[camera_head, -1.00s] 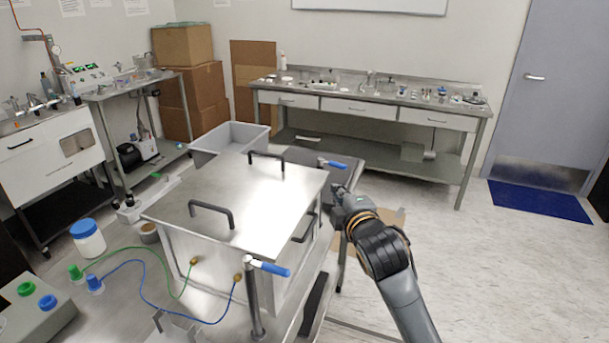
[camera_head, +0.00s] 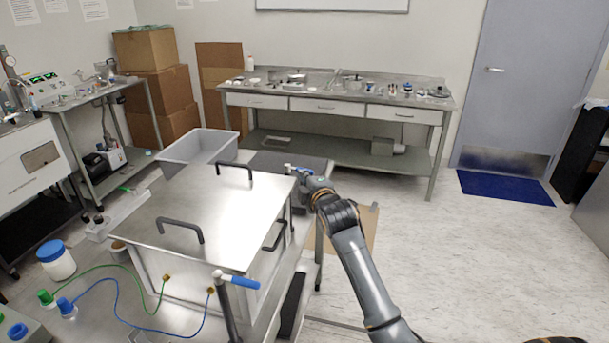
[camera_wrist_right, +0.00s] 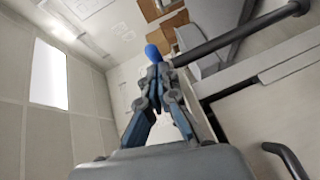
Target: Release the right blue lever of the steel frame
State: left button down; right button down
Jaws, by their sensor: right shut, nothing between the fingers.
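The steel frame's lidded metal box (camera_head: 205,215) stands on a steel table in the head view. A near blue lever (camera_head: 240,282) sits on an upright post at its front corner. A far blue lever (camera_head: 298,169) is at the back right corner, partly hidden by my right gripper (camera_head: 306,177). In the right wrist view, the blue lever's rounded end (camera_wrist_right: 153,53) shows just beyond the fingertips of my right gripper (camera_wrist_right: 156,82). The fingers are shut with nothing between them; I cannot tell whether they touch the lever. My left gripper is out of view.
A black handle (camera_head: 274,236) sticks out from the box's right side, and two more stand on the lid. A grey bin (camera_head: 205,146) is behind the box. The floor (camera_head: 420,250) to the right is mostly clear. A workbench (camera_head: 335,104) stands along the back wall.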

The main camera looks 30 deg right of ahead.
dwell(0.3)
jog(key=shift+w+d+r+p, duration=0.1)
jog(key=shift+w+d+p, duration=0.15)
jog(key=shift+d, duration=0.3)
jog(key=shift+w+d+r+p, duration=0.1)
jog(key=shift+d+p, duration=0.2)
jog(key=shift+d, duration=0.35)
